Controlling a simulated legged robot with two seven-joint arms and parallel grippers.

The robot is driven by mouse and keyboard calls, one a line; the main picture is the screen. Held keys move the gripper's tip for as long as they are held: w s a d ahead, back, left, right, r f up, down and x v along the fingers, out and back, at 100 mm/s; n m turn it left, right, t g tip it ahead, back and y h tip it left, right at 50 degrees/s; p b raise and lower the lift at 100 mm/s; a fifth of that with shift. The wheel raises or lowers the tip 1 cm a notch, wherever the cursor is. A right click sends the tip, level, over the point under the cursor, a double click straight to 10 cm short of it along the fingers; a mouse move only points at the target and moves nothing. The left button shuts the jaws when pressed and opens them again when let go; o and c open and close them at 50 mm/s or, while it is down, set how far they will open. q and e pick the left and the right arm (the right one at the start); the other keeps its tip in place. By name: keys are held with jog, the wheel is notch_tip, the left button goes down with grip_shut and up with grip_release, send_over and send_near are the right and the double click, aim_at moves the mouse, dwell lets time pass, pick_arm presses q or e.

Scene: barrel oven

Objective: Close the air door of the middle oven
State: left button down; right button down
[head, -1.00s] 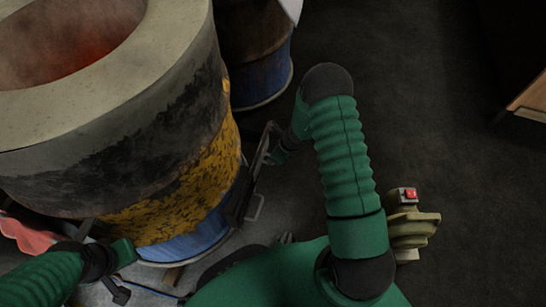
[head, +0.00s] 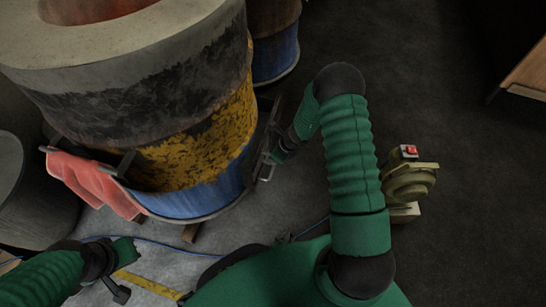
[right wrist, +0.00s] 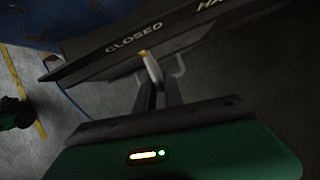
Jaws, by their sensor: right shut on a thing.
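The right wrist view shows the panel (right wrist: 190,30) with the word CLOSED and part of a second word. My right gripper (head: 268,160) is at the door's handle (right wrist: 178,68), with its fingers (right wrist: 156,85) shut on it. The door's exact gap to the barrel is hard to tell. My left gripper (head: 118,290) is at the lower left, away from the door; its jaws are unclear.
Another blue-based barrel (head: 275,45) stands behind. A red cloth-like item (head: 95,182) hangs at the oven's lower left. A grey rounded object (head: 30,205) is at the left edge. A beige device with a red switch (head: 408,180) is right of my arm.

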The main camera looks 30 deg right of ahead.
jog(key=shift+s+a, duration=0.1)
jog(key=c, duration=1.5)
grip_release()
jog(key=shift+r, duration=0.4)
jog(key=shift+s+p+v, duration=0.15)
jog(key=shift+p+v, duration=2.15)
jog(key=shift+v, duration=1.7)
jog(key=shift+s+p+v, duration=0.1)
jog(key=shift+p+v, duration=2.15)
jog(key=shift+v, duration=1.7)
jog(key=shift+f, duration=0.1)
